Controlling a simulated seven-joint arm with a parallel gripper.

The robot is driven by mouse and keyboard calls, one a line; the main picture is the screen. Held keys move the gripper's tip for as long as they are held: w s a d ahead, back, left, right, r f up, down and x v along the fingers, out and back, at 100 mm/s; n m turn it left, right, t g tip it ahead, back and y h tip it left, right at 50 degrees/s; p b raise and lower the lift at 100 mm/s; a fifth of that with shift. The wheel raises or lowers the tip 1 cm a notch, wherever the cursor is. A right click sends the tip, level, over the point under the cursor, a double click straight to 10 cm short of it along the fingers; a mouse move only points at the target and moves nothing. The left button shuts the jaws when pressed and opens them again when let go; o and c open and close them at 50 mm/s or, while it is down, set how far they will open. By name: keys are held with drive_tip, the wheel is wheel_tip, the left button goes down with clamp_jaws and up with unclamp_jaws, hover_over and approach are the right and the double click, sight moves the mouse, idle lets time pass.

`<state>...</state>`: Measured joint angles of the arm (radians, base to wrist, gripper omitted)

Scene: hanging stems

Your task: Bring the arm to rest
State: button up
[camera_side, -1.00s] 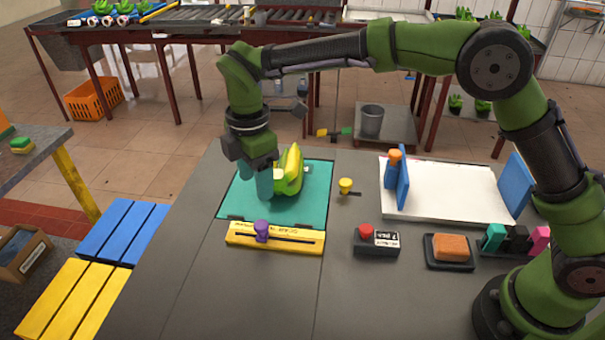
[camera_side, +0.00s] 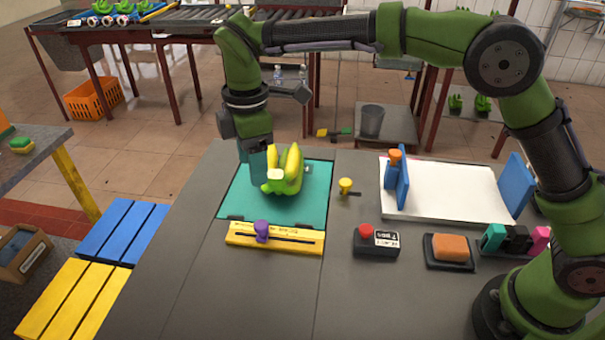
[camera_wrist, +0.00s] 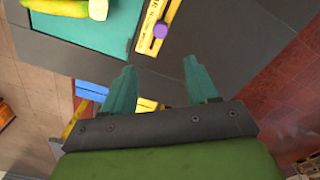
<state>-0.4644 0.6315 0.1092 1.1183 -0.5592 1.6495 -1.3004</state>
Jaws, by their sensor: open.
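My gripper (camera_side: 256,168) is above the left part of the green mat (camera_side: 312,205), beside a bunch of bananas (camera_side: 292,166) that rests on the mat. In the wrist view my gripper (camera_wrist: 160,82) shows two teal fingers spread apart with nothing between them. The banana bunch (camera_wrist: 60,8) lies at the top left of that view, away from the fingers. In the side view the fingers partly overlap the left side of the bunch, and I cannot tell the exact gap.
A yellow bar with a purple knob (camera_side: 261,232) lies along the mat's front edge. A red-button box (camera_side: 377,243), an orange block (camera_side: 450,247) and a white board (camera_side: 450,190) with blue uprights stand to the right. Blue slats (camera_side: 122,230) are at the left.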

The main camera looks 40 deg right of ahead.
drive_tip(key=s+d+r+m+t+y, duration=0.1)
drive_tip(key=s+d+r+m+t, duration=0.1)
drive_tip(key=s+d+m, duration=0.7)
drive_tip(key=s+d+r+m+t, duration=0.3)
drive_tip(key=s+d+m+t, duration=0.2)
drive_tip(key=s+d+m, duration=0.5)
drive_tip(key=s+d, duration=0.2)
drive_tip(key=d, duration=0.2)
drive_tip(key=shift+m+y, duration=0.3)
drive_tip(key=shift+y, duration=0.1)
